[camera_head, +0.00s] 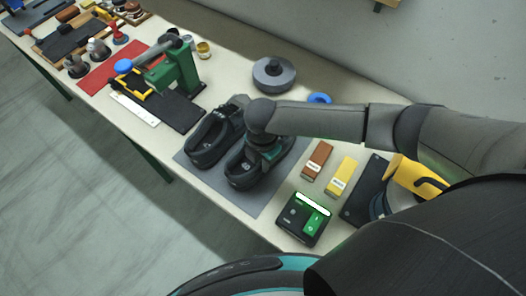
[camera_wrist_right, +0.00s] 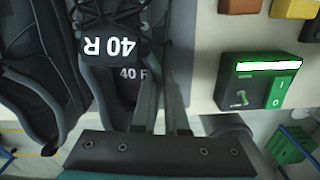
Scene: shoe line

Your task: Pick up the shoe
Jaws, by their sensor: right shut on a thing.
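Two black shoes stand side by side on a grey mat (camera_head: 258,202) on the bench. The left shoe in the head view (camera_head: 210,142) stands free. My right gripper (camera_head: 264,160) reaches down over the right shoe (camera_head: 242,172), covering much of it. In the right wrist view the gripper's fingers (camera_wrist_right: 160,108) are at the edge of that shoe (camera_wrist_right: 108,85), which bears a "40 R" label. The gripper is shut on the shoe. The exact grip point is partly hidden. The other shoe (camera_wrist_right: 38,70) is at the left there. My left gripper is not visible.
A black box with a green switch (camera_head: 304,218) stands right of the mat. A brown block (camera_head: 317,160) and a yellow block (camera_head: 341,176) lie near it. A grey round base (camera_head: 274,74) is behind. A green press (camera_head: 174,72) and red mat (camera_head: 110,70) are further left.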

